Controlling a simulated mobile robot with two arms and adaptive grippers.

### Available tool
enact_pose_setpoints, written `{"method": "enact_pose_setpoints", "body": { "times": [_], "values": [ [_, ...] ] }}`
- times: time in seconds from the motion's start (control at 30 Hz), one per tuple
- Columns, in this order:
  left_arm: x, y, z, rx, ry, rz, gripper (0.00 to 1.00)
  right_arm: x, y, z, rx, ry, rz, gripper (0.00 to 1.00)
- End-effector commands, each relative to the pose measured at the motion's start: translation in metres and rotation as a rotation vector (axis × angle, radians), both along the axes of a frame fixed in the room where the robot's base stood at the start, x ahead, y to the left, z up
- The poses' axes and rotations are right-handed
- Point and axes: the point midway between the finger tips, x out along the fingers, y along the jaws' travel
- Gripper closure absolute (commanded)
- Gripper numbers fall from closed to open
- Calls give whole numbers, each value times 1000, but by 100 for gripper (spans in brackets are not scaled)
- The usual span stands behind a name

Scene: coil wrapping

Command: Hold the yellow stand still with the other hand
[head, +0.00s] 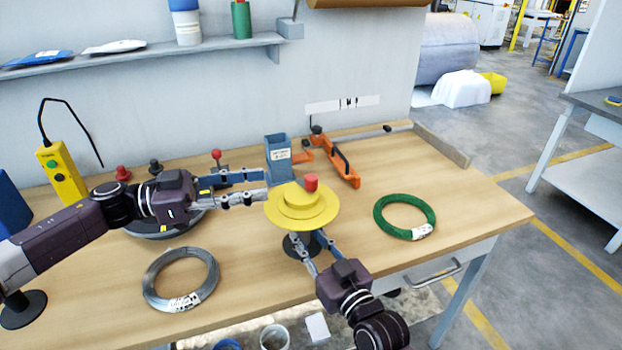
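The yellow stand (300,212) is a round stepped disc with a red knob (311,182) on top and a dark round foot (290,247) below. It stands upright near the middle of the table. My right gripper (306,242) reaches in from the front, low under the disc, one finger each side of the foot area. The disc hides its fingertips, so contact is unclear. My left gripper (266,184) comes from the left with its fingers apart and nothing visible between them. Its tips are by the disc's left edge and the blue-grey box.
The blue-grey box (278,160) stands behind the stand. A green coil (405,215) lies to the right, a grey wire coil (180,280) front left. An orange tool (345,165) lies behind. A yellow control box (61,172) stands far left. The table (470,205) is clear at right.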

Motion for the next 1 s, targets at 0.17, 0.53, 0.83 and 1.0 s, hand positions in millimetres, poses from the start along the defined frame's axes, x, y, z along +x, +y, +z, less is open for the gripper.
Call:
{"method": "enact_pose_setpoints", "body": {
  "times": [0.17,0.53,0.83,1.0],
  "values": [
    [-1,-12,-4,3,15,-8,64,0,0,-1,-1,2,0,100],
    [13,-82,-4,4,13,-9,64,0,0,-1,-1,2,0,100],
    [20,-114,-4,5,12,-5,64,0,0,-1,-1,2,0,100],
    [21,-117,-4,5,12,-4,64,0,0,-1,-1,2,0,100]
  ]
}}
